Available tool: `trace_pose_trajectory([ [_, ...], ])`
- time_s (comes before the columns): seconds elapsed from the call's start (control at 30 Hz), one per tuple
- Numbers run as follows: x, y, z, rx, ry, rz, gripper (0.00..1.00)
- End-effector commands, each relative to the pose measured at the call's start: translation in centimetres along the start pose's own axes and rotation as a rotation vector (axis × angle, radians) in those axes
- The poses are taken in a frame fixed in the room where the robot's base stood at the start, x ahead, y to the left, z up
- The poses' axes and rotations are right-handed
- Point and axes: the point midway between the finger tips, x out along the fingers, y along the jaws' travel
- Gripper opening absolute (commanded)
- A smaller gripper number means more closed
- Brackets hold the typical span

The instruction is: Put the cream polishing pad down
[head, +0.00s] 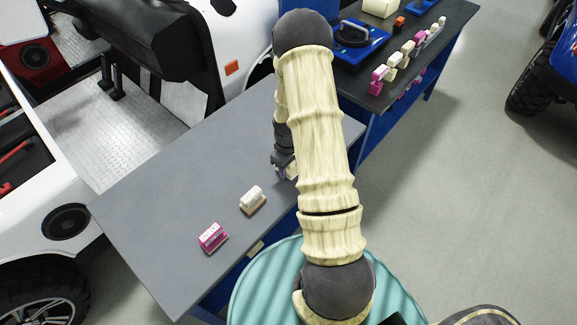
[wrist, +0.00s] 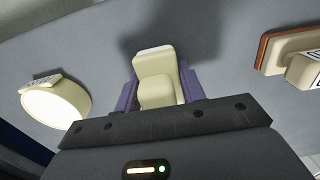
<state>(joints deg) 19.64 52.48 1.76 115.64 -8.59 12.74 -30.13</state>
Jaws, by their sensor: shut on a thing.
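The cream polishing pad (wrist: 156,72) is between the two purple fingers of my gripper (wrist: 158,92) in the wrist view. The fingers are shut on its sides. The pad is over the grey tabletop, with a dark shadow around its far end; I cannot tell whether it touches. In the head view my gripper (head: 284,164) is low at the table's right part, partly hidden by my arm. A bit of cream shows at its fingers there.
On the grey table (head: 160,200) lie a cream block (head: 253,199) and a pink block (head: 212,237). The wrist view shows a round cream piece (wrist: 56,103) at left and a brown-edged cream piece (wrist: 290,55) at right. A second table (head: 405,90) holds several pink and cream pieces.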

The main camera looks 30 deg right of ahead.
Motion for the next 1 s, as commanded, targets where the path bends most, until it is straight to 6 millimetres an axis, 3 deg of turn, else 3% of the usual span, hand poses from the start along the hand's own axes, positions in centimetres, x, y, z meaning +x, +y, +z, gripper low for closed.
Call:
trace_pose_trajectory([
  [0.37, 0.5, 0.0, 0.0, 0.0, 0.001, 0.001, 0.03],
  [0.4, 0.5, 0.0, 0.0, 0.0, 0.001, 0.001, 0.42],
  [0.5, 0.4, 0.0, 0.0, 0.0, 0.001, 0.001, 0.61],
  [0.8, 0.3, 0.0, 0.0, 0.0, 0.001, 0.001, 0.61],
  [1.0, -0.9, 0.1, 0.0, 0.001, 0.002, 0.002, 0.61],
])
